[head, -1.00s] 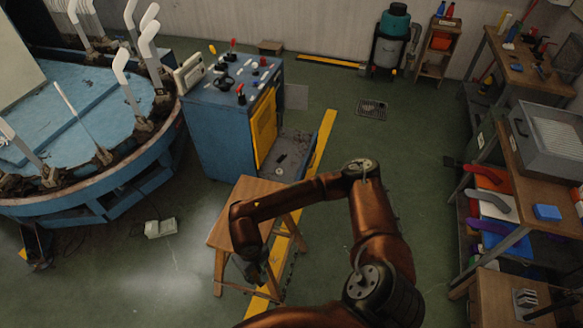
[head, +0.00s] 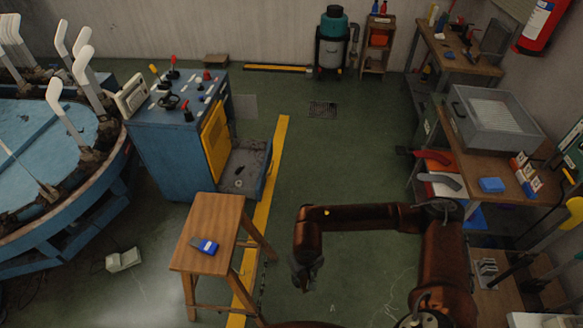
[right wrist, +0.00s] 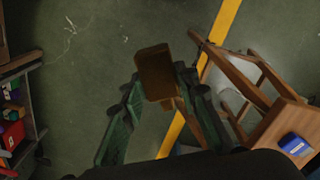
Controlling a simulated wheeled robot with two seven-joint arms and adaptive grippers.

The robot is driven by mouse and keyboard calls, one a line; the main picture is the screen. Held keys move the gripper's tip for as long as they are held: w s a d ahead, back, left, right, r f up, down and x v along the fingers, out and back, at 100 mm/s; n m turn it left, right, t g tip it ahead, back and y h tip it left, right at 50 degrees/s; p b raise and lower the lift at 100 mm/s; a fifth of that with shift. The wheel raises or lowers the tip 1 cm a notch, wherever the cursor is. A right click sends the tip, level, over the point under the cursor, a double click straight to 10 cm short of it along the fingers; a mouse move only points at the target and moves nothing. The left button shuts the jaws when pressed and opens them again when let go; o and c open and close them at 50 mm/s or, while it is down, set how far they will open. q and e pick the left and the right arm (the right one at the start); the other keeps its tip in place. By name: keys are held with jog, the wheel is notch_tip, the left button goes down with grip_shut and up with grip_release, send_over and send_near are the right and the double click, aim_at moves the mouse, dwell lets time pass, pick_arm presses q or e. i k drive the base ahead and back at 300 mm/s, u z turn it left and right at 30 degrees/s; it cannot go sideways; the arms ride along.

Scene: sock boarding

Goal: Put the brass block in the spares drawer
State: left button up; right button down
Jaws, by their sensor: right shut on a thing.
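My right gripper (head: 307,282) hangs over the green floor, right of the wooden stool. In the right wrist view my right gripper (right wrist: 165,95) is shut on the brass block (right wrist: 155,70), a brown-gold block held at its fingertips. In the head view the block cannot be made out. A grey, open, drawer-like tray (head: 262,152) juts from the low right side of the blue cabinet, with small dark things in it. No label shows, so I cannot tell whether it is the spares drawer. My left gripper is not in view.
The wooden stool (head: 213,222) bears a blue-and-grey item (head: 204,246). The blue cabinet (head: 165,150) with levers stands behind it. A workbench (head: 470,150) at the right bears a grey box (head: 492,122) and a blue block (head: 491,185). Open floor lies between.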

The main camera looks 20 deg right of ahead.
aim_at(250, 158)
jog(key=z, duration=2.05)
jog(key=i, duration=1.35)
jog(key=u, duration=1.1)
jog(key=i, duration=2.15)
jog(key=u, duration=1.85)
jog(key=i, duration=0.45)
jog(key=u, duration=0.4)
